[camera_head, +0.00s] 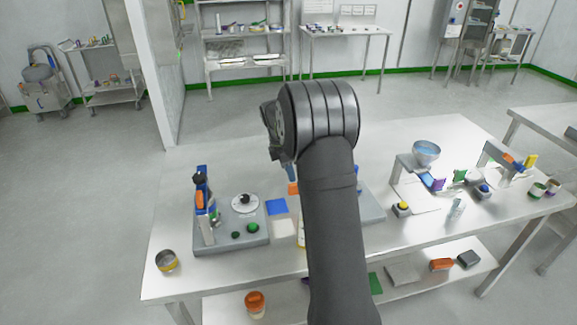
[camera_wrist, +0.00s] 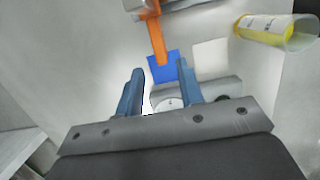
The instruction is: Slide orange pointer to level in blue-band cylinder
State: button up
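The orange pointer (camera_wrist: 157,38) is a narrow orange bar at the top of the wrist view, joined to a grey-white part that runs out of frame. Part of it seems to show as an orange patch (camera_head: 293,188) beside my arm. My gripper (camera_wrist: 160,82) has two blue fingers, apart and empty, with the pointer beyond them and not between them. A clear cylinder with yellow contents (camera_wrist: 268,30) lies across the upper right of the wrist view. It is mostly behind my arm in the head view (camera_head: 301,232). I cannot make out a blue band on it.
A blue square (camera_head: 277,207) and a white square (camera_head: 284,228) lie on the steel table (camera_head: 160,215). A stand with a bowl (camera_head: 426,152) and small parts sits right. My arm hides the middle.

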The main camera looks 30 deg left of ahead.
jog(key=shift+w+d+f, duration=0.2)
jog(key=shift+f, duration=1.15)
jog(key=shift+w+d+f, duration=0.2)
jog(key=shift+f, duration=1.15)
jog(key=shift+w+d+f, duration=0.2)
jog(key=shift+f, duration=1.15)
jog(key=shift+c, duration=0.4)
grip_shut()
